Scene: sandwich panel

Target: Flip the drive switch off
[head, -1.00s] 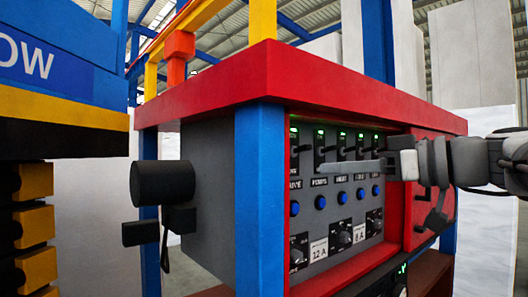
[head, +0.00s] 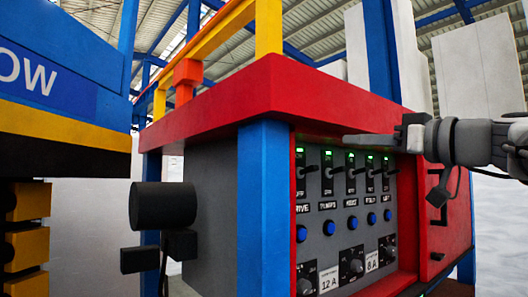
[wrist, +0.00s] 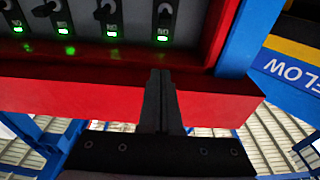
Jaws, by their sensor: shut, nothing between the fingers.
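The drive switch (head: 300,172) is the leftmost in a row of black toggles on the grey panel, above a partly hidden label ending in "RIVE". Its green lamp is lit. In the wrist view, which is upside down, the drive switch (wrist: 164,16) is the rightmost toggle, with a lit green "ON" lamp beside it. My gripper (head: 348,138) is shut and empty, pointing left along the red top edge, above the switch row. In the wrist view my gripper (wrist: 160,74) has its fingertips near the drive lamp, overlapping the red edge. I cannot tell whether it touches anything.
Other toggles (head: 327,172) with lit green lamps stand to the right. Blue buttons (head: 329,228) and knobs sit below. The red overhanging top (head: 330,105) and a blue post (head: 264,210) border the panel. A black cylinder (head: 163,206) projects at left.

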